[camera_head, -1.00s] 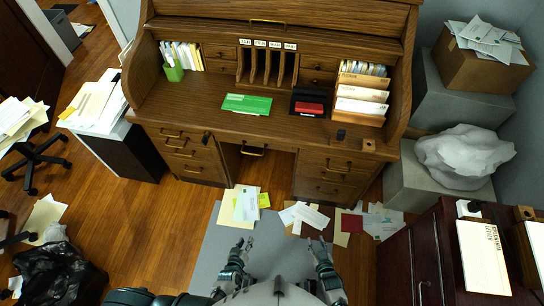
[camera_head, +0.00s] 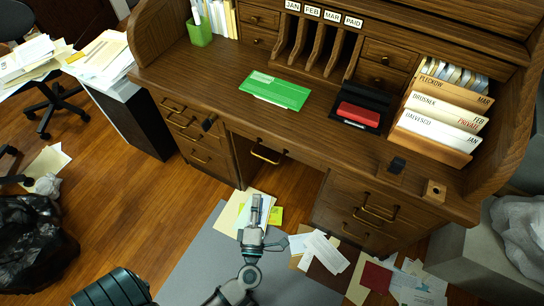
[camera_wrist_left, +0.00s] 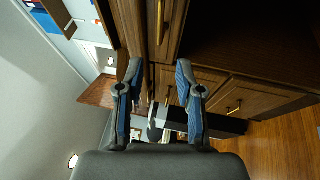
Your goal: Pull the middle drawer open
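The wooden roll-top desk's middle drawer (camera_head: 285,164) sits under the desktop, between the left and right drawer stacks. It looks shut. Its brass handle (camera_head: 266,156) faces me. My left gripper (camera_head: 256,204) is in front of and below this handle in the head view, apart from it, over papers on the floor. In the left wrist view, my left gripper (camera_wrist_left: 158,72) is open and empty, with its two fingers spread. A vertical brass handle (camera_wrist_left: 160,22) shows beyond the fingertips. My right gripper is not in view.
The left drawer stack (camera_head: 190,138) and right drawer stack (camera_head: 362,208) flank the knee space. Loose papers (camera_head: 323,250) lie on the floor. A green folder (camera_head: 275,90) and a red stamp pad (camera_head: 359,114) lie on the desktop. A grey mat (camera_head: 205,262) is below.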

